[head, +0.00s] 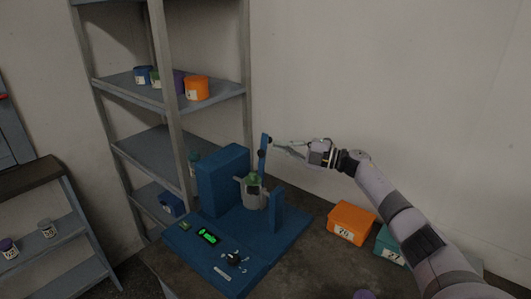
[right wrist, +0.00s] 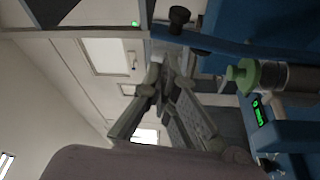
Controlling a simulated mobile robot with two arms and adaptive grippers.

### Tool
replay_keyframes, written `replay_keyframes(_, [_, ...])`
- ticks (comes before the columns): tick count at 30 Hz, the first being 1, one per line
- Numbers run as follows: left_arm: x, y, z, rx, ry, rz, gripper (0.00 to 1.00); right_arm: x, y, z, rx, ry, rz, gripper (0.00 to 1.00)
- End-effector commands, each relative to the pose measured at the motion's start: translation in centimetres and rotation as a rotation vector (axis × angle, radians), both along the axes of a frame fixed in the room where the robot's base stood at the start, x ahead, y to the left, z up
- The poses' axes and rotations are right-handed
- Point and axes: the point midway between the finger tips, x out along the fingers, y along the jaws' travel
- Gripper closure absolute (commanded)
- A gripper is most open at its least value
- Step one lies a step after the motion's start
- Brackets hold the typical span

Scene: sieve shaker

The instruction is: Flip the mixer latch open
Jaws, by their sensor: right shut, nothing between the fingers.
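The blue mixer (head: 222,182) stands on a blue base on the dark table in the head view. Its latch (head: 263,158) is a narrow blue bar that stands nearly upright, with dark knobs. In the right wrist view the latch (right wrist: 235,44) crosses the upper right, and a black knob (right wrist: 179,16) shows near it. My left gripper is out of view.
An orange bin (head: 351,223) and a teal bin (head: 388,244) stand on the table right of the mixer, below my right arm. A grey shelf rack (head: 125,88) with coloured containers stands behind left.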

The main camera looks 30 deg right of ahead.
Motion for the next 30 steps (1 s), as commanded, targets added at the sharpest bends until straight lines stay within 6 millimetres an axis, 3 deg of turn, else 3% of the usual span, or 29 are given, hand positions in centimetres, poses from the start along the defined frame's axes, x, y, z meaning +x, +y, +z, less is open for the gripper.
replay_keyframes(6, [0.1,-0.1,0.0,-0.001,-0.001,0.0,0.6,-3.7,-2.9,-0.4,0.0,0.004,-0.001,1.0])
replay_keyframes(12, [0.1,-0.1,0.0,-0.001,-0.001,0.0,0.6,-5.5,-4.3,-0.5,-0.001,0.001,0.0,1.0])
replay_keyframes(30, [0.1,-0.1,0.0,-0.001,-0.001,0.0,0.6,-5.8,-4.5,-0.5,0.001,0.0,0.001,1.0])
